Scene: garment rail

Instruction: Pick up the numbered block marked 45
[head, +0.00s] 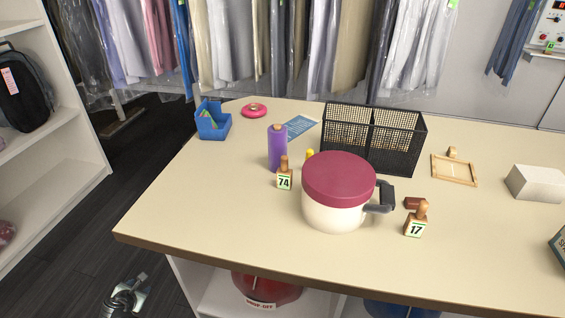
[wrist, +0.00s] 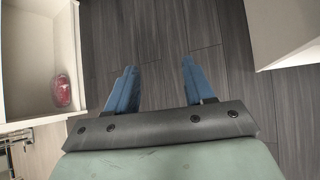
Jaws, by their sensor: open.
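I see no block marked 45 in either view. Two numbered blocks with wooden knobs stand on the table: one marked 74 (head: 285,181), left of the pot, and one marked 17 (head: 415,227), right of it. The large cream pot (head: 332,213) with a dark red lid hides part of the table behind it. A small yellow top (head: 309,154) shows just behind the lid; what it belongs to is hidden. My gripper (wrist: 157,67) is open and empty in the wrist view, with blue fingers apart above the dark floor, between a shelf and a pale furniture edge.
The table (head: 210,210) also bears a purple bottle (head: 277,148), a blue bin (head: 213,122), a pink ring (head: 254,110), a black mesh basket (head: 375,142), a wooden frame (head: 454,170) and a white box (head: 535,183). Its front left is clear. Bagged garments hang behind.

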